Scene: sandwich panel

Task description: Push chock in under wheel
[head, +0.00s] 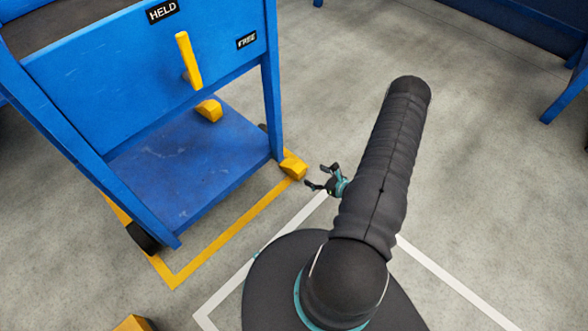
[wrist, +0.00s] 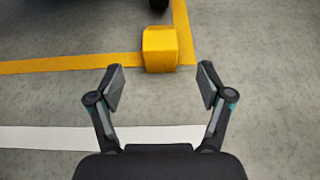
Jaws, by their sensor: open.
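A yellow chock (head: 293,165) lies on the floor by the near right leg of the blue cart (head: 180,165). In the wrist view the chock (wrist: 160,48) sits ahead of my gripper, centred between the fingers, with a floor gap between. A dark wheel (wrist: 158,3) shows at the top edge of the wrist view, just beyond the chock and apart from it. In the head view that wheel is mostly hidden by the cart's leg. My gripper (head: 319,176) is low over the floor, open and empty. Its fingers (wrist: 161,86) are spread.
A yellow lever (head: 188,60) stands on the cart's side between "HELD" and "FREE" labels. Another yellow block (head: 210,110) shows beyond the lower shelf, and another (head: 133,323) at the bottom edge. A second wheel (head: 143,237) is at the cart's front-left. Floor to the right is clear.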

